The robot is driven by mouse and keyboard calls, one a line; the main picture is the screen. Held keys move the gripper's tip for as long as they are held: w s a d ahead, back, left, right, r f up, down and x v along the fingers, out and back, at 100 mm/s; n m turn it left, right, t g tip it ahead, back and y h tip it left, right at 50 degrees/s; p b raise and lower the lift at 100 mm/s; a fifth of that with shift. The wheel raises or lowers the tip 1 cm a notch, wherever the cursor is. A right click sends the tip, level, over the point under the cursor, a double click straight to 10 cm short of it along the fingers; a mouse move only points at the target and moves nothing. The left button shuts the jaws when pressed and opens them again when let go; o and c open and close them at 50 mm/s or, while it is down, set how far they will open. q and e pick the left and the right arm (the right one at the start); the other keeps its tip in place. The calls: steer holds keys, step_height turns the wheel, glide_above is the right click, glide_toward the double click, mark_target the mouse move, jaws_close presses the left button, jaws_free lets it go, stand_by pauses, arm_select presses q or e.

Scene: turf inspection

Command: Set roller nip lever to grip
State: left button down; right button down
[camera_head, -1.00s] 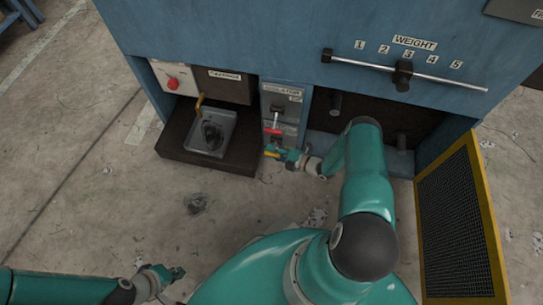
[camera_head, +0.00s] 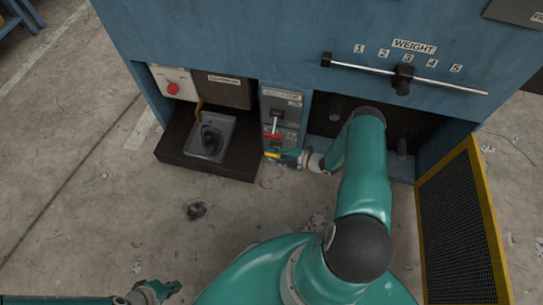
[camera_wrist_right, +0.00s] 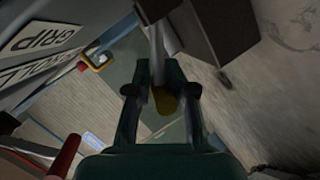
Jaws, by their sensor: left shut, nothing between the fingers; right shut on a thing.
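The nip lever shows in the right wrist view as a grey rod with a yellow end (camera_wrist_right: 164,101). My right gripper (camera_wrist_right: 160,95) is shut on it, with a dark finger on each side. In the head view the yellow end (camera_head: 272,155) shows at the foot of the narrow label panel, with my right gripper (camera_head: 290,156) at its right. My left gripper (camera_head: 172,288) is shut and empty, low over the floor.
A red-handled lever (camera_head: 272,136) sits just above the yellow end. A dark ledge with a grey tray (camera_head: 227,130) is at left. The weight bar (camera_head: 440,78) runs above right. A yellow-framed mesh guard (camera_head: 455,220) stands at right. Floor at left is mostly clear.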

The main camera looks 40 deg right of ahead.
steer(key=c, duration=1)
jaws_free()
steer(key=shift+a+r, duration=0.1)
steer(key=shift+a, duration=0.25)
steer(key=shift+c, duration=0.2)
steer(key=shift+d, duration=0.15)
steer(key=v, duration=1.2)
steer(key=shift+d, duration=0.1)
